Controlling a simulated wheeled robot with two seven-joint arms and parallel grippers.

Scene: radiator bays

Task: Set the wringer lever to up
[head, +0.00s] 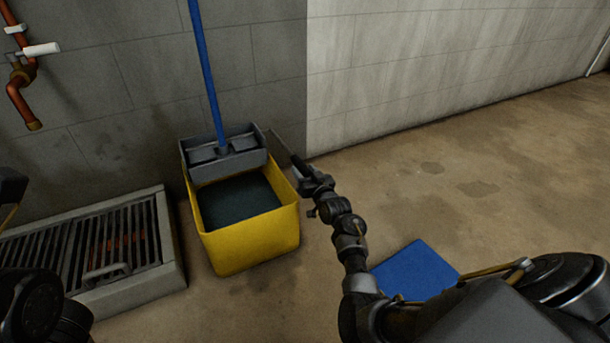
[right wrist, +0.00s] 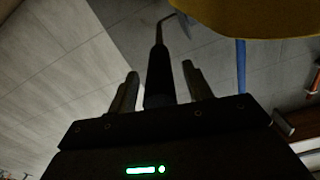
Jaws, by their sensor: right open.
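The yellow mop bucket (head: 250,245) stands on the floor with a grey wringer (head: 225,155) across its back rim. The wringer lever (head: 281,146) is a thin dark bar at the wringer's right side, slanting down toward my right gripper (head: 299,166). In the right wrist view the lever's dark grip (right wrist: 158,75) stands between my two open fingers (right wrist: 160,92), with a thin bent rod at its far end. I cannot tell whether the fingers touch it. Only dark parts of my left arm show at the left edge of the head view.
A blue mop handle (head: 205,70) rises from the wringer. A floor grate (head: 95,250) lies left of the bucket, and an orange pipe with a valve (head: 22,75) is on the wall. A blue mat (head: 415,270) lies on the floor. The floor at right is clear.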

